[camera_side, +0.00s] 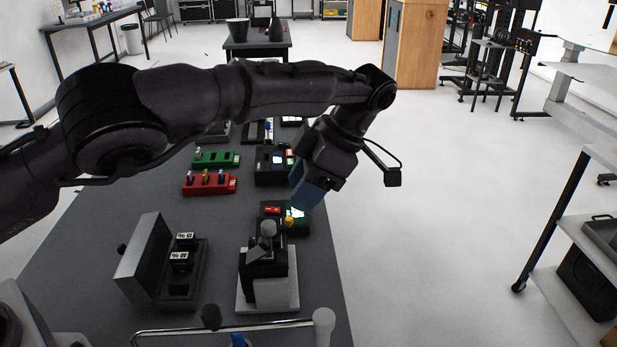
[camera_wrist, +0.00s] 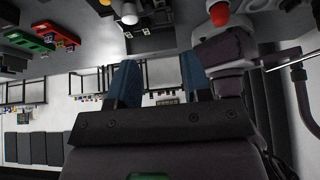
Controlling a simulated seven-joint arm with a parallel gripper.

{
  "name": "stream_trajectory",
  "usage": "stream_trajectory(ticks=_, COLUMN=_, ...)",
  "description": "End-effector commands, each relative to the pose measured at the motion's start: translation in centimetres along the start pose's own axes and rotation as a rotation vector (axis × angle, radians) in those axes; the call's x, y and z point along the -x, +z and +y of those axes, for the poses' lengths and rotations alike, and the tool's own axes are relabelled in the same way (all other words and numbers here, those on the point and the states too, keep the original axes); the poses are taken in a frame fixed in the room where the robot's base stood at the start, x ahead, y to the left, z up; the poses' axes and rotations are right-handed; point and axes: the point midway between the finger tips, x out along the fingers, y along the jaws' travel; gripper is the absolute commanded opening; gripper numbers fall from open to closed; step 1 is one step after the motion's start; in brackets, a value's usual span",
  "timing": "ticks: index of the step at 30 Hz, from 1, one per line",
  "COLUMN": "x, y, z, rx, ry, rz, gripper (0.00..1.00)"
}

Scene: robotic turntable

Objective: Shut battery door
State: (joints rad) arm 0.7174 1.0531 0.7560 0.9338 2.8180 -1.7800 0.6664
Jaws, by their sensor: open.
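In the side view, the battery box (camera_side: 196,288) is a dark box at the front left of the table. Its grey battery door (camera_side: 139,258) stands open, leaning up along the box's left side. Several black blocks with white labels (camera_side: 180,257) show inside the box. My gripper (camera_side: 306,200) has blue fingers and is above and behind the box, to its right, over a small dark panel. It is well apart from the door. In the wrist view, my gripper (camera_wrist: 160,80) is open, with nothing between its fingers. I cannot make out the battery door there.
A lever device on a white base (camera_side: 268,295) stands right of the box. The small panel (camera_side: 297,224) is behind it. Red (camera_side: 209,184) and green (camera_side: 216,160) blocks lie farther back. A metal rail (camera_side: 240,327) crosses the front.

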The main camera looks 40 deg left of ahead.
Motion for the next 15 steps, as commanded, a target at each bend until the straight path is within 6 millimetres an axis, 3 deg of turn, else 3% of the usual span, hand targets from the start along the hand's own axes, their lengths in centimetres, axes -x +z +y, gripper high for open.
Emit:
stream_trajectory(ticks=6, x=1.4, y=0.0, z=0.0, rx=0.001, ry=0.001, rz=0.001, gripper=0.45)
stream_trajectory(ticks=15, x=1.6, y=0.0, z=0.0, rx=0.001, ry=-0.001, rz=0.002, gripper=0.45)
